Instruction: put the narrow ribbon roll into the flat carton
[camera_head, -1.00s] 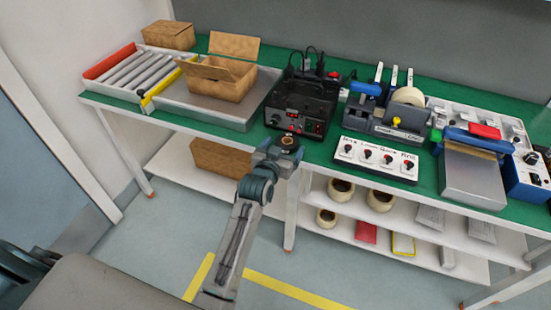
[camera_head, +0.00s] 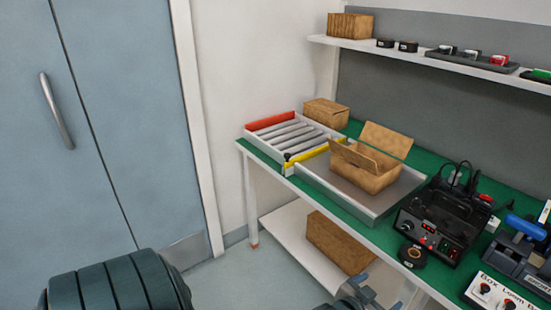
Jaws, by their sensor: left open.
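A small dark roll with a brown centre (camera_head: 412,255), perhaps the ribbon roll, lies at the bench's front edge beside the black printer. Two more dark rolls, a left one (camera_head: 385,43) and a right one (camera_head: 408,46), sit on the upper shelf. I cannot tell which is the narrow one. An open brown carton (camera_head: 364,180) with raised flaps stands on a grey tray; its inside is mostly hidden. My left gripper (camera_head: 362,292) is open at the bottom edge, partly cut off, below and left of the bench roll and apart from it. My right gripper is not in view.
A roller conveyor (camera_head: 290,134) with red and yellow ends stands left of the tray (camera_head: 398,193). A closed carton (camera_head: 327,113) is behind it. The black printer (camera_head: 440,222) and a button box (camera_head: 497,292) stand right. Another carton (camera_head: 338,242) lies on the lower shelf.

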